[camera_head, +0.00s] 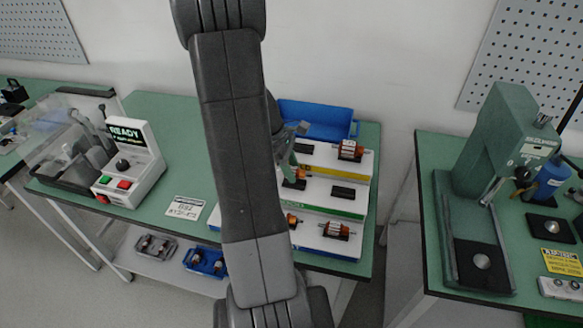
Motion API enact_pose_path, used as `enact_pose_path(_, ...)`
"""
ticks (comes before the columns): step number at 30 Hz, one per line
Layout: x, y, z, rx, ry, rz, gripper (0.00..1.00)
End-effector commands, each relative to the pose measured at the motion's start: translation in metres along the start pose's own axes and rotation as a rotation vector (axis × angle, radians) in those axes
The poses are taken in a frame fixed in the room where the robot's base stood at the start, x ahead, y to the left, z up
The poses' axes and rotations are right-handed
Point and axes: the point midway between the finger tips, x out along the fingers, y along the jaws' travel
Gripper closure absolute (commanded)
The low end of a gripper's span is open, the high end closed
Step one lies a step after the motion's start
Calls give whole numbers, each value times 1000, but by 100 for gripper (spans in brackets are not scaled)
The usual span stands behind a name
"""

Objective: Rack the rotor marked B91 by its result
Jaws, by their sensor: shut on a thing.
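A stepped white rack (318,203) with coloured edge strips, yellow, green and blue among them, stands on the green table. A copper-and-black rotor (350,149) lies on its top step at the right. Two more rotors, one partly behind my arm (293,221) and one at the right (337,230), lie on the lowest step. My gripper (291,168) is mostly hidden behind my arm, low over the rack's middle step. It is shut on a rotor (296,182), partly covered; I cannot tell whether that rotor touches the step. No B91 mark is legible.
Black cradles, one on the top step (302,148) and one on the middle step (343,192), are empty. A tester (130,165) showing READY and a printed card (185,207) are at the left. A blue bin (315,118) stands behind the rack. A green press (495,150) stands on the right table.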

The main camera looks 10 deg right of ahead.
Motion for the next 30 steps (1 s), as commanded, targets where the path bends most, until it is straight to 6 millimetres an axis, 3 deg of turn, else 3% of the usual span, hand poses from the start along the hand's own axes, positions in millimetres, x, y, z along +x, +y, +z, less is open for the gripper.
enact_pose_path(18, 18, 0, -7, 0, 0, 0, 98)
enact_pose_path(30, 18, 0, -8, 0, 0, 0, 98)
